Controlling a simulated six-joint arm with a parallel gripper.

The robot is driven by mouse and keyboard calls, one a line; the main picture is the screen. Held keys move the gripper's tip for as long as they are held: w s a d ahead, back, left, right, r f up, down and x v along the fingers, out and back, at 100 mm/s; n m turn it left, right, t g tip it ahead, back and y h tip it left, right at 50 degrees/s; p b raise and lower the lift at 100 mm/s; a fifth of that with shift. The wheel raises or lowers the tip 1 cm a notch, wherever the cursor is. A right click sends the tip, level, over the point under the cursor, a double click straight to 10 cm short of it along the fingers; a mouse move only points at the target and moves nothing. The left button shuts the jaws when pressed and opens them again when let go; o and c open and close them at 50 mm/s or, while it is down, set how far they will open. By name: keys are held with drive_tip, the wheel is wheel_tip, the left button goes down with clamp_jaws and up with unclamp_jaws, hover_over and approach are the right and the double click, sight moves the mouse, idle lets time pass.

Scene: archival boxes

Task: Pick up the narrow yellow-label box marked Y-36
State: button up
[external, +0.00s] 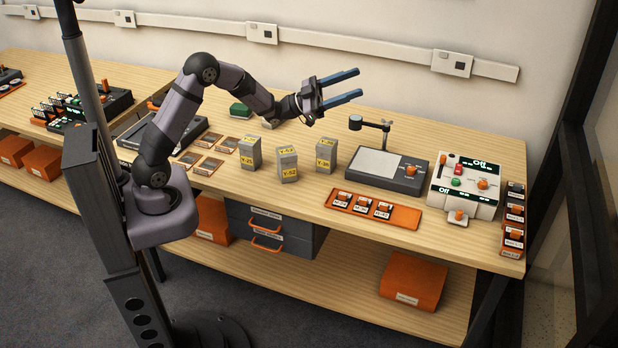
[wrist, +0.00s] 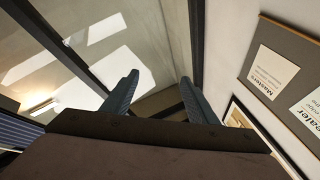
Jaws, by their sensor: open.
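Three narrow grey boxes with yellow labels stand upright on the wooden bench in the external view. The right one (external: 326,156) appears to read Y-36 on its front. The middle box (external: 288,165) seems to read Y-52, and the left box (external: 250,153) seems to read Y-25; the lettering is small. My gripper (external: 359,83) is open and empty, raised above and behind the boxes, with its blue fingers pointing right. In the wrist view, both fingers of my gripper (wrist: 160,82) are spread with nothing between them. No box shows in that view.
An orange tray (external: 412,220) with labelled items lies right of the boxes, in front of a grey device (external: 388,172) with a post. A white control panel (external: 465,185) stands farther right. Flat framed pieces (external: 208,166) lie left. Bare wood surrounds the boxes.

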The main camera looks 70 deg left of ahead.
sight(321, 141)
drive_tip(key=s+a+f+n+g+h, duration=0.1)
drive_tip(key=s+a+f+n+g, duration=0.1)
drive_tip(key=s+a+f+g, duration=0.65)
drive_tip(key=shift+t, duration=0.55)
drive_tip(key=w+f, duration=0.1)
drive_tip(key=f, duration=0.4)
drive_tip(key=w+f, duration=0.1)
drive_tip(key=f, duration=0.3)
drive_tip(key=w+f, duration=0.1)
drive_tip(key=f, duration=0.4)
drive_tip(key=shift+d+f+p, duration=0.1)
drive_tip(key=shift+f+p, duration=0.2)
drive_tip(key=shift+p, duration=0.1)
drive_tip(key=shift+w+d, duration=0.2)
drive_tip(key=shift+w, duration=0.1)
drive_tip(key=c, duration=0.8)
drive_tip(key=shift+c, duration=0.4)
drive_tip(key=shift+r, duration=0.15)
